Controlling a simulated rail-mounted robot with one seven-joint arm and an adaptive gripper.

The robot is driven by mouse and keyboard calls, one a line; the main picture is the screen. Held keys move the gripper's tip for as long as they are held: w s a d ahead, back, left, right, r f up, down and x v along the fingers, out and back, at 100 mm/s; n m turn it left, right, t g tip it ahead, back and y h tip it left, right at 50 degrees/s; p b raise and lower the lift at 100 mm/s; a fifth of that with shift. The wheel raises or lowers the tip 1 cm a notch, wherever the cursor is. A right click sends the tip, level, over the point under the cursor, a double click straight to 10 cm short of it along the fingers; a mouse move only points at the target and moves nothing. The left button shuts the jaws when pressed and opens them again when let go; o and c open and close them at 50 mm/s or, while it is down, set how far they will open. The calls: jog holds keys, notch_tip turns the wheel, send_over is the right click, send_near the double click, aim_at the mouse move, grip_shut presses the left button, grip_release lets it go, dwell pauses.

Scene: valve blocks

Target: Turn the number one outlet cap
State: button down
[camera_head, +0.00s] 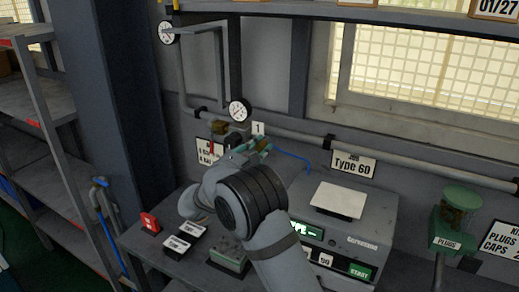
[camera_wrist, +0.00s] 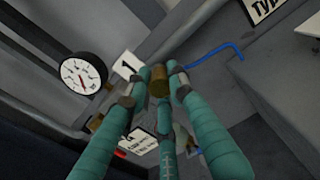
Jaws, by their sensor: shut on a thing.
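A brass outlet cap (camera_wrist: 160,80) shows between the fingertips in the wrist view, beside a white plate marked 1 (camera_wrist: 127,66). My gripper (camera_wrist: 158,95) has green-wrapped fingers closed around the cap, which they partly hide. In the head view my gripper (camera_head: 259,148) reaches the wall pipework just below the number 1 plate (camera_head: 258,128). The cap itself is hidden there behind the fingers and wrist.
A pressure gauge (camera_head: 239,110) sits on the pipe left of the number plate.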

jog(key=shift+m+b, duration=0.4)
jog(key=shift+b, duration=0.45)
jog(key=m+b, duration=0.2)
jog(key=b, duration=0.2)
jog(key=shift+f, duration=0.15)
jog(key=m+b, duration=0.1)
jog(key=b, duration=0.2)
jog(key=shift+m, duration=0.4)
jog(key=m+b, duration=0.4)
jog(key=b, duration=0.2)
jog(key=m+b, duration=0.4)
jog(key=shift+d, duration=0.1)
jog(key=m+b, duration=0.5)
jog(key=m, duration=0.1)
jog(key=m+b, duration=0.3)
jog(key=m, duration=0.3)
jog(key=shift+m, duration=0.3)
jog(key=shift+f, duration=0.1)
